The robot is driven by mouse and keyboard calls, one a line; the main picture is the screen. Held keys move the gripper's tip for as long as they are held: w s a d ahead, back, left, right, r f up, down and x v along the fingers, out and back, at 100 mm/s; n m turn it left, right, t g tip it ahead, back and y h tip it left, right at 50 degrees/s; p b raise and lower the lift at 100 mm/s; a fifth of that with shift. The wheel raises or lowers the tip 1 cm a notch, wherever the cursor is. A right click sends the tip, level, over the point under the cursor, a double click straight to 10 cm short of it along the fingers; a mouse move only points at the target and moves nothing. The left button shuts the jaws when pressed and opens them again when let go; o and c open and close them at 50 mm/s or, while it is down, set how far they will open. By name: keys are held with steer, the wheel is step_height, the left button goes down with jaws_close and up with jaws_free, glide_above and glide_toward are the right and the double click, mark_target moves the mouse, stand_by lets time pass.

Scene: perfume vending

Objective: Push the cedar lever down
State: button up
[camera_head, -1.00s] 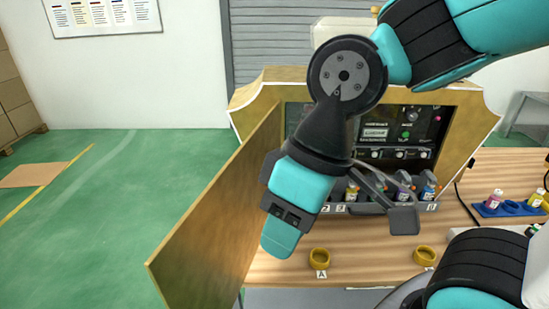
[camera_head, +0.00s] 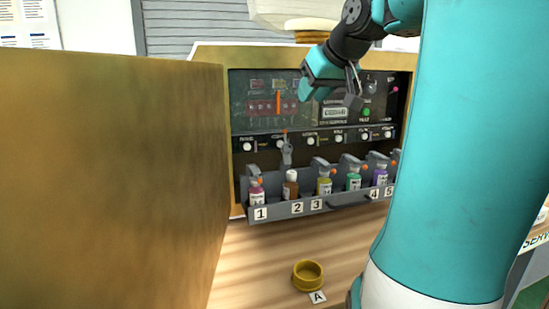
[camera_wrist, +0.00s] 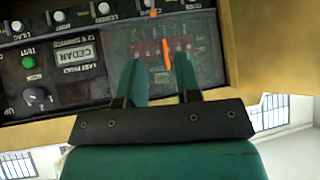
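A grey lever with an orange tip (camera_head: 286,150) stands upright at slot 2, above the brown bottle (camera_head: 291,186). I take it for the cedar lever, but its label is too small to read. Other grey levers, such as the one at slot 3 (camera_head: 320,164), sit lower. My gripper (camera_head: 306,92) is above and to the right of the upright lever, in front of the dark panel. The wrist view, upside down, shows the gripper fingers (camera_wrist: 157,60) apart and empty. An orange bar (camera_wrist: 166,55) on the panel shows between them. An orange tip (camera_wrist: 154,13) shows beyond them.
The open wooden door (camera_head: 110,180) fills the left side. A grey bottle rack (camera_head: 335,203) runs along the machine's front. A yellow ring-shaped cup (camera_head: 308,275) stands on the wooden counter (camera_head: 255,265). My arm hides the right side.

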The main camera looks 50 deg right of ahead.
mark_target(285, 133)
steer(key=b+x, duration=0.1)
steer(key=x, duration=0.4)
steer(key=b+x, duration=0.1)
steer(key=x, duration=0.5)
steer(key=d+b+x, duration=0.1)
steer(key=x, duration=0.5)
steer(key=shift+w+d+b, duration=0.1)
steer(key=shift+d+b, duration=0.05)
steer(key=shift+b, duration=0.25)
steer(key=shift+c, duration=0.2)
jaws_close()
